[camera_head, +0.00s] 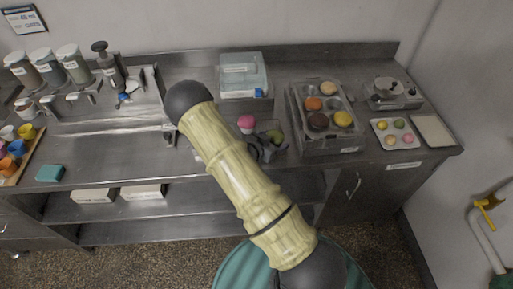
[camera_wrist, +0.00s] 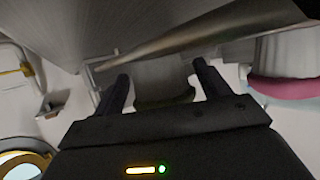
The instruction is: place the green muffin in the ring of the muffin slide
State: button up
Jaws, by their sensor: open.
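The green muffin (camera_head: 274,136) stands in a low dark holder on the counter, partly hidden by my gripper (camera_head: 262,150). In the wrist view my gripper (camera_wrist: 163,90) is open, with its two dark fingers on either side of a pale cup with a dark green top, the green muffin (camera_wrist: 165,98). I cannot tell whether the fingers touch it. A pink muffin (camera_head: 246,123) stands just left of it and shows at the right edge of the wrist view (camera_wrist: 285,88). A grey device with a round part (camera_head: 392,88) at the back right may be the muffin slide; its ring is unclear.
A grey case (camera_head: 326,145) with several muffins stands right of my gripper. Farther right are a tray of small muffins (camera_head: 397,133) and an empty tray (camera_head: 432,130). A clear-lidded box (camera_head: 242,75) stands behind. The counter's left front (camera_head: 110,160) is mostly free.

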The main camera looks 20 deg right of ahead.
jog(key=shift+s+f+p, duration=0.1)
jog(key=shift+s+p, duration=0.1)
jog(key=shift+p, duration=0.15)
jog(key=b+v, duration=0.5)
jog(key=v, duration=1.2)
jog(key=shift+w+a+r, duration=0.2)
jog(key=shift+w+r, duration=0.05)
jog(key=shift+w, duration=0.05)
